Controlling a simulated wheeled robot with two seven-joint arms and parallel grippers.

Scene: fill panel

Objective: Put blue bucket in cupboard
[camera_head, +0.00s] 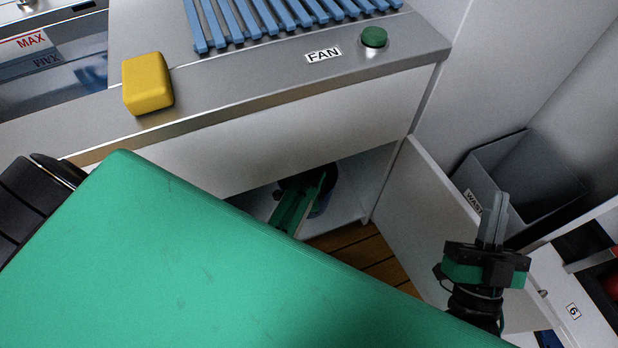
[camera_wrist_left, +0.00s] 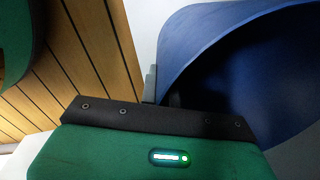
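The blue bucket (camera_head: 319,207) is mostly hidden in the head view, low in the open cupboard (camera_head: 345,200) under the counter. In the left wrist view the bucket (camera_wrist_left: 215,50) fills the upper right, its dark inside facing me. My left arm reaches down into the cupboard opening. My left gripper (camera_wrist_left: 160,95) is at the bucket's rim, a grey fingertip outside the wall and a dark part inside; it appears shut on the wall. My right gripper (camera_head: 493,218) is empty and shut, fingers pointing up, in front of the open cupboard door (camera_head: 440,220).
My large green body part covers the lower left. A grey waste bin (camera_head: 525,175) stands behind the door. On the counter are a yellow block (camera_head: 147,83), a blue slatted rack (camera_head: 285,18) and a green fan button (camera_head: 374,37). Wooden floor (camera_head: 365,255) shows before the cupboard.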

